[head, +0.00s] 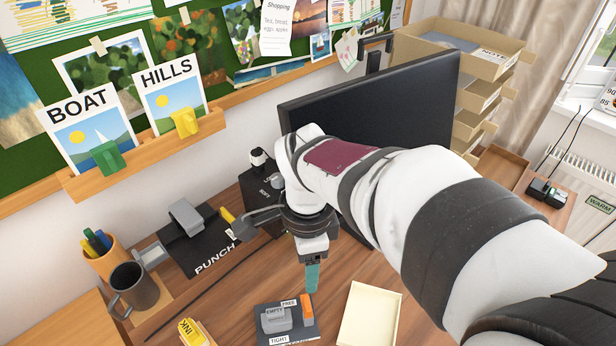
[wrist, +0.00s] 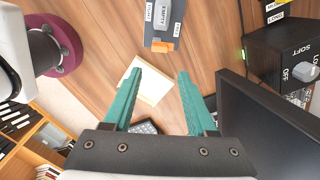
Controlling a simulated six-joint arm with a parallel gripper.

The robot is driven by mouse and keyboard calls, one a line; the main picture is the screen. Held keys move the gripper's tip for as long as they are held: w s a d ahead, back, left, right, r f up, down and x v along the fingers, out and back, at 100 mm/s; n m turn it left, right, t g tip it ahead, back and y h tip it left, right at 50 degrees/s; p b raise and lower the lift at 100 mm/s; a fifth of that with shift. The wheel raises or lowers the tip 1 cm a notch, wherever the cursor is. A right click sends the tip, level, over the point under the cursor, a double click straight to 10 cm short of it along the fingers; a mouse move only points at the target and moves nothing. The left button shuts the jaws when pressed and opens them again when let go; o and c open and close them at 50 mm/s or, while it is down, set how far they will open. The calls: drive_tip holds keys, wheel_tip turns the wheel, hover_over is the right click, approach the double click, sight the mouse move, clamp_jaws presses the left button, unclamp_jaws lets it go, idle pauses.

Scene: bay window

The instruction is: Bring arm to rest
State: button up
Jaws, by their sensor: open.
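My gripper (head: 312,277) hangs over the desk in the head view, in front of the dark monitor and above the desk surface. In the wrist view my gripper (wrist: 160,82) shows two teal fingers spread apart with nothing between them. Beyond the fingers a cream tray (wrist: 153,88) lies on the wooden desk. The tray (head: 369,318) also shows in the head view, to the lower right of the fingers. My white arm reaches in from the right and hides part of the monitor and desk.
The monitor (head: 390,100) stands close behind my arm. A dark block labelled FREE and TIGHT (head: 287,322) lies below my gripper. A black speaker-like box (head: 262,190), a PUNCH pad (head: 200,240) and a dark mug (head: 135,288) stand to the left. Stacked trays (head: 470,75) rise at the back right.

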wheel_tip(320, 180, up, 2)
drive_tip(key=shift+r, duration=0.2)
drive_tip(key=s+d+f+n+y, duration=0.1)
drive_tip(key=s+d+n, duration=0.2)
drive_tip(key=s+n, duration=0.2)
drive_tip(key=s+d+n, duration=0.4)
drive_tip(key=s, duration=0.7)
drive_tip(key=shift+f+n+y, duration=0.4)
